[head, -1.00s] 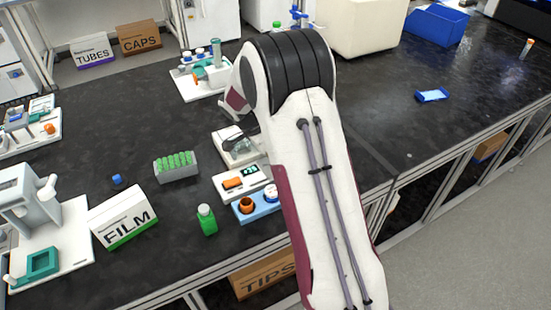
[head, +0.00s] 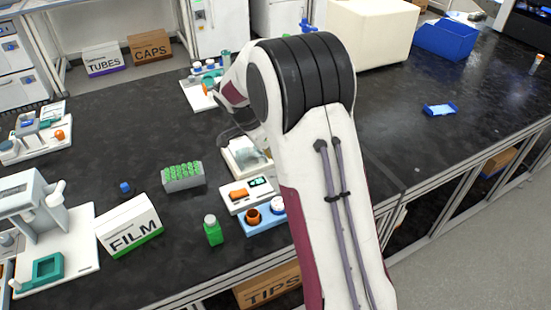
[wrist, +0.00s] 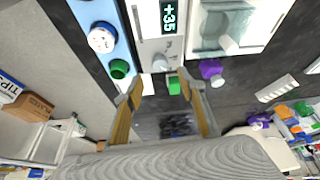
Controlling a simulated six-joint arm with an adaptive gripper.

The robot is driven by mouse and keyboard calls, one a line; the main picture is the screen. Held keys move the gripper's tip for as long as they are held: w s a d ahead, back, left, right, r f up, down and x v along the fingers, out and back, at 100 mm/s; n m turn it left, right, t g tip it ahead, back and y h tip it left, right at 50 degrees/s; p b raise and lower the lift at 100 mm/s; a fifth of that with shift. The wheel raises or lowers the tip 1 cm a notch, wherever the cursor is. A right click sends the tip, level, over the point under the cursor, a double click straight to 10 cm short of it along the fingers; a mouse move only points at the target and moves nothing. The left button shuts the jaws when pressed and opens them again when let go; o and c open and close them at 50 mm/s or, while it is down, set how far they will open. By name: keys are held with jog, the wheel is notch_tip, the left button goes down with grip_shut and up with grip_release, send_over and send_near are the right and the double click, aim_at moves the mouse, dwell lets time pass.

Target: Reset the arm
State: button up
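My arm rises over the bench in the head view, with its elbow bent. My gripper (wrist: 160,92) shows in the wrist view with its two fingers well apart and nothing held between them. In the head view its dark fingers (head: 236,133) show partly, left of the elbow and above the balance with a clear cover (head: 245,155); the rest is hidden by the arm.
Near it are a device with a lit display (head: 248,194), a blue holder (head: 262,221), a green bottle (head: 213,230) and a rack of green-capped tubes (head: 183,177). A FILM box (head: 130,226) stands left. The bench's right side is mostly clear around a small blue tray (head: 440,109).

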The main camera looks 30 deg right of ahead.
dwell(0.5)
jog(key=s+n, duration=0.1)
jog(key=s+a+f+n, duration=0.1)
jog(key=n, duration=0.1)
jog(key=s+n, duration=0.1)
jog(key=n, duration=0.1)
jog(key=shift+s+a+f+g+y, duration=0.3)
jog(key=shift+s+a+f+g, duration=0.05)
jog(key=shift+f+g, duration=0.05)
jog(key=s+n, duration=0.1)
jog(key=s+a+r+n, duration=0.1)
jog(key=s+n, duration=0.1)
jog(key=shift+s+a+r+y, duration=0.3)
jog(key=shift+s+a+r, duration=0.05)
jog(key=shift+a, duration=0.05)
jog(key=s+a+r+n+t+y, duration=0.1)
jog(key=s+a+r+n+t, duration=0.2)
jog(key=s+r, duration=0.5)
jog(key=s+a+r+n+t+y, duration=0.2)
jog(key=s+a+r+n, duration=0.3)
jog(key=s, duration=1.1)
jog(key=shift+s+a+r+n+t, duration=0.2)
jog(key=shift+a+r+n+t, duration=0.15)
jog(key=shift+a+r, duration=1.05)
jog(key=shift+d+r, duration=0.2)
jog(key=shift+d, duration=0.1)
